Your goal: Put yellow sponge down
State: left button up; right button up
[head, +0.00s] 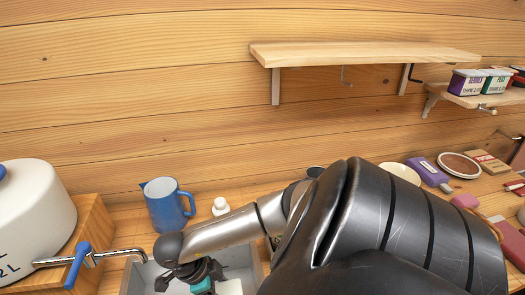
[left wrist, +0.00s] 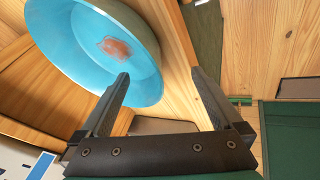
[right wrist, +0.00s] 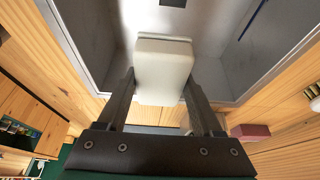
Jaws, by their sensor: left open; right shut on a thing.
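A pale cream block, which I take to be the yellow sponge (right wrist: 164,72), sits between the fingers of my right gripper (right wrist: 160,78) in the right wrist view. The gripper is shut on it and holds it over the grey sink (right wrist: 222,78). In the head view my right gripper (head: 190,276) is low over the sink (head: 240,258), and a white piece beside it may be the sponge, partly cut off by the frame. My left gripper (left wrist: 158,98) is open and empty in the left wrist view, near a blue bowl (left wrist: 75,45) with a reddish stain.
A tap with a blue handle (head: 78,265) reaches over the sink's left side. A blue jug (head: 167,205) and a small white bottle (head: 221,206) stand behind it. A white tank (head: 35,220) is at left. My right arm hides much of the counter.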

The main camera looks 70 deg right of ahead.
jog(key=s+d, duration=0.3)
jog(key=s, duration=0.1)
jog(key=s+d, duration=0.4)
jog(key=s, duration=0.1)
jog(key=s+d, duration=0.3)
jog(key=s, duration=0.2)
jog(key=shift+s+d, duration=0.1)
jog(key=shift+d, duration=0.1)
jog(key=shift+s+d+f, duration=0.1)
jog(key=shift+s, duration=0.1)
jog(key=shift+w+f, duration=0.1)
jog(key=shift+f, duration=0.1)
jog(key=shift+f, duration=0.1)
jog(key=o, duration=1.4)
jog(key=shift+o, duration=0.2)
jog(key=v, duration=1.2)
jog(key=shift+o, duration=0.2)
